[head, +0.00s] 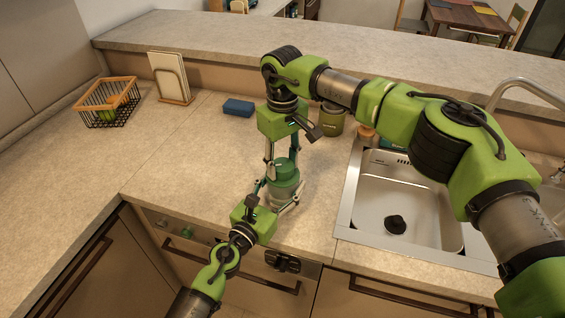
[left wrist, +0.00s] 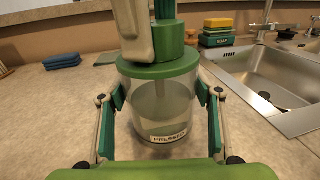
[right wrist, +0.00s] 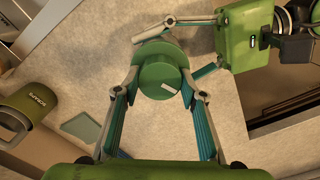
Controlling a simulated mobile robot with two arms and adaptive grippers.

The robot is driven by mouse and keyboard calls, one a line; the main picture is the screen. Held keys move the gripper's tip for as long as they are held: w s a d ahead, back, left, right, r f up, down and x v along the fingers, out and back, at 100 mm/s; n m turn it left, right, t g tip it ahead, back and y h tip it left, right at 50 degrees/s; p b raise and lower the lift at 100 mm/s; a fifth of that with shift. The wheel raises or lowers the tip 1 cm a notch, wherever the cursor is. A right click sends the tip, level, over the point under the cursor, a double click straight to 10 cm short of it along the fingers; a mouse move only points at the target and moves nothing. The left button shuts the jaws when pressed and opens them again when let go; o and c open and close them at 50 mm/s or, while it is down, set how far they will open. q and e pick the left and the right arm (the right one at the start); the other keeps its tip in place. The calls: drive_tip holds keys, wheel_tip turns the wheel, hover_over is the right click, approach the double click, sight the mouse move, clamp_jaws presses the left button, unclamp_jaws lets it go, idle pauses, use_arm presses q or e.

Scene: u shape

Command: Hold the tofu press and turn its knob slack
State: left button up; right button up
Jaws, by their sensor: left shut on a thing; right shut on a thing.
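The tofu press (head: 284,188) stands upright on the counter near its front edge, a clear cylinder with a green lid. In the left wrist view its clear body (left wrist: 160,105) carries a label reading "PRESSED". My left gripper (head: 272,202) is shut on the clear body from the front, one finger on each side. The green knob (head: 284,168) sits on top of the lid. My right gripper (head: 283,150) comes down from above and is shut on the knob; the right wrist view shows the knob's round top (right wrist: 160,84) with a pale mark between the fingers.
A sink (head: 400,200) with a tap lies to the right. A green canister (head: 331,119) stands behind the press. The counter left of the press is clear.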

sight(283, 164)
idle(0.4)
drive_tip(key=o, duration=1.1)
wheel_tip(283, 164, up, 12)
drive_tip(key=shift+r, duration=0.1)
